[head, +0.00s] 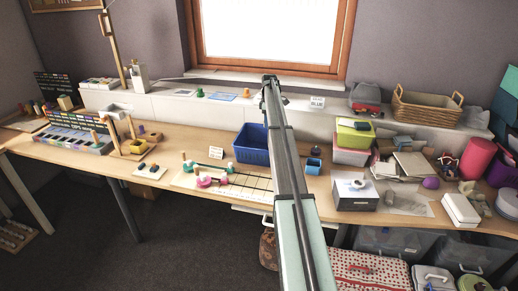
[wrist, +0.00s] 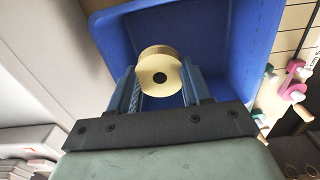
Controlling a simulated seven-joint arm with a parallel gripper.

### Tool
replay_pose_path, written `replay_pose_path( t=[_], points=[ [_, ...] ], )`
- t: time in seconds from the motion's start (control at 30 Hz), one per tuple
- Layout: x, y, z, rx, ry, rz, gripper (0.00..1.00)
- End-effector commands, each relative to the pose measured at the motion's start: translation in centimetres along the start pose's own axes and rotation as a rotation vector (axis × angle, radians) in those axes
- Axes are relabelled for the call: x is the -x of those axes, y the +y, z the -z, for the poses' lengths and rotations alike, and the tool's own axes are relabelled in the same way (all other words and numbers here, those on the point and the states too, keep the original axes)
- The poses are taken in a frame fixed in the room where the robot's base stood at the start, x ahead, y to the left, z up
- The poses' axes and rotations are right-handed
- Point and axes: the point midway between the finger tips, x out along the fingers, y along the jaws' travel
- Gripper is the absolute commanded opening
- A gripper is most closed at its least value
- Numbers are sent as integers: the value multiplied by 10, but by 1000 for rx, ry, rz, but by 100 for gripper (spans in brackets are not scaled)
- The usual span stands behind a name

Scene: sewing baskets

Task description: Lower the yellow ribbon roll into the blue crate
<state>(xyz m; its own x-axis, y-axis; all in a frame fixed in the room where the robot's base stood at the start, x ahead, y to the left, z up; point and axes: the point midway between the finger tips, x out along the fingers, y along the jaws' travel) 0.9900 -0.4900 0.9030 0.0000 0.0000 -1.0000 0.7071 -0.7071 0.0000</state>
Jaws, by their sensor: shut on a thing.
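The yellow ribbon roll (wrist: 160,62) is a pale yellow disc with a dark centre hole. In the wrist view my gripper (wrist: 161,84) is shut on it, with one finger on each side. The blue crate (wrist: 225,45) fills the view behind the roll, and the roll lies within its outline. I cannot tell whether the roll is above the rim or below it. In the head view the blue crate (head: 250,147) stands on the table, its right part covered by my arm.
A small blue cup (head: 314,165) and a white-grey box (head: 354,190) stand right of the crate. A gridded mat (head: 245,187) with pink and green pieces lies in front. A white ledge (head: 205,113) runs behind. A peg stand (head: 130,150) is further left.

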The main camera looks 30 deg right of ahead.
Motion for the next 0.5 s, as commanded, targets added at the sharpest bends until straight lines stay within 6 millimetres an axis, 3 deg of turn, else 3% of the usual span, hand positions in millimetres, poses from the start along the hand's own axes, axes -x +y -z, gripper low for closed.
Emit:
replay_pose_path(
  t=[0.5],
  points=[
    [-22,0,0,0,0,0,0]
  ],
)
